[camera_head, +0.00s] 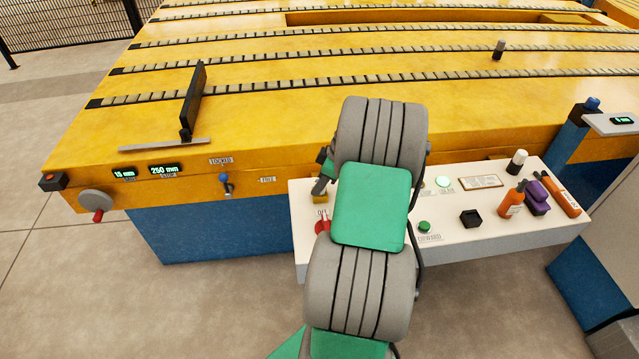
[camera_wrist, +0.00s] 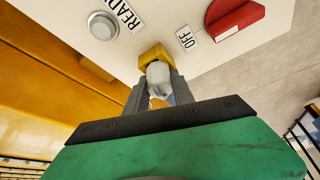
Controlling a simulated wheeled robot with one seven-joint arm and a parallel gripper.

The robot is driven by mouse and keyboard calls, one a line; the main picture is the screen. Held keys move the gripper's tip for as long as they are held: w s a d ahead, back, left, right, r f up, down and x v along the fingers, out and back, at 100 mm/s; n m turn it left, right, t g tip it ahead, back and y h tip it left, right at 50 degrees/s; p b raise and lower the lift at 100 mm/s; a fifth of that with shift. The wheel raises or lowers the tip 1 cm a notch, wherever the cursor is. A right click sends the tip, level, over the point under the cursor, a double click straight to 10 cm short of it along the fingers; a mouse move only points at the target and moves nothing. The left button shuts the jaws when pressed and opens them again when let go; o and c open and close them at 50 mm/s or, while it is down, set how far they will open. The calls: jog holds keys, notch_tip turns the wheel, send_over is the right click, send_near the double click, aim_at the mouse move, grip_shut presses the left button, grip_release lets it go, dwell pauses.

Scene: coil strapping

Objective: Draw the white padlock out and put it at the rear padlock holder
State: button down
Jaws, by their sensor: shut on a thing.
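The white padlock (camera_wrist: 158,76) sits between the two grey fingers of my gripper (camera_wrist: 159,84) in the wrist view. My gripper is shut on it. A yellow holder (camera_wrist: 154,51) on the white control panel is right at the padlock's far end. I cannot tell whether the padlock is still engaged in it. In the head view my gripper (camera_head: 321,185) shows partly beside my arm, close to the yellow holder (camera_head: 320,197), and the padlock is hidden. I cannot make out the rear padlock holder.
The white panel (camera_head: 450,240) carries a red OFF switch (camera_head: 322,228), a green button (camera_head: 424,227) and a black box (camera_head: 471,218). The yellow table (camera_head: 270,130) rises behind.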

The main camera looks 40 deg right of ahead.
jog(key=shift+r+p, duration=0.35)
jog(key=shift+r, duration=0.3)
dwell(0.4)
jog(key=c, duration=1.6)
grip_release()
jog(key=shift+c, duration=0.2)
grip_shut()
jog(key=shift+r+p, duration=1.35)
jog(key=shift+r, duration=0.8)
